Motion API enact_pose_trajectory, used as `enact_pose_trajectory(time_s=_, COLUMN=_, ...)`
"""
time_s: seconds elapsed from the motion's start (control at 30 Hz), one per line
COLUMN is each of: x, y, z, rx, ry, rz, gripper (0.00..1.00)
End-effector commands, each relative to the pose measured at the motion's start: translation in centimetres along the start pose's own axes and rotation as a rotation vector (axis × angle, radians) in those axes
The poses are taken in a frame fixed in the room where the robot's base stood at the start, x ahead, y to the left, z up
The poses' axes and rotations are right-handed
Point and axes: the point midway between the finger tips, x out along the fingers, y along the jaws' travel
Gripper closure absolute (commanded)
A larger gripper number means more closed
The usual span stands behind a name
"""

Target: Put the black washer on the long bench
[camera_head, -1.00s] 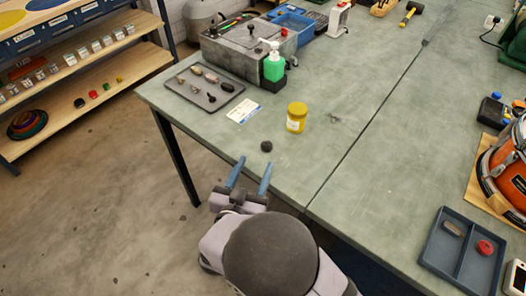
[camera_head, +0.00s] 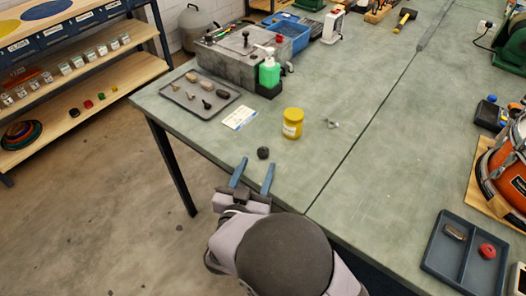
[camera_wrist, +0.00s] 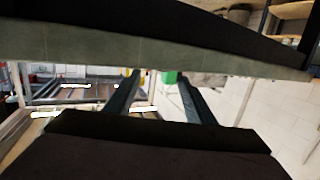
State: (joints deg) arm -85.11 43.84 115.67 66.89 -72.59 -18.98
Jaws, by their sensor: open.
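A small round black piece (camera_head: 263,153), which looks like the black washer, lies on the green-topped long bench (camera_head: 345,115) near its front edge. Its hole is too small to make out. My gripper (camera_head: 257,163) is open, its two blue fingers apart and pointing toward the bench edge, just short of the black piece in the picture. Nothing shows between the fingers. In the wrist view my gripper (camera_wrist: 158,80) is also open and empty, with the bench edge (camera_wrist: 150,55) crossing above the fingertips. The black piece is not visible there.
A yellow jar (camera_head: 292,123) and a card (camera_head: 239,117) lie behind the black piece. A tray of small tools (camera_head: 186,110) and a green bottle (camera_head: 269,73) stand further back. A blue divided tray (camera_head: 435,262) is at right. A shelf (camera_head: 120,85) holds small coloured pieces, one black.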

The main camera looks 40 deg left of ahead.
Motion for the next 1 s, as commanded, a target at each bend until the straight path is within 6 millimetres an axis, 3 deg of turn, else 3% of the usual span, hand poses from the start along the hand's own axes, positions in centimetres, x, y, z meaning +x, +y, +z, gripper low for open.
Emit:
enact_pose_trajectory(time_s=0.33, x=4.1, y=-0.1, z=-0.1, rx=0.0, ry=0.0, rz=0.003, gripper=0.51)
enact_pose_trajectory(time_s=0.7, x=4.8, y=-0.1, z=0.0, rx=0.0, ry=0.0, rz=0.001, gripper=0.51)
enact_pose_trajectory(time_s=0.9, x=4.8, y=-0.1, z=0.0, rx=0.0, ry=0.0, rz=0.001, gripper=0.94)
enact_pose_trajectory(time_s=1.0, x=4.8, y=-0.1, z=0.0, rx=0.0, ry=0.0, rz=0.001, gripper=0.95)
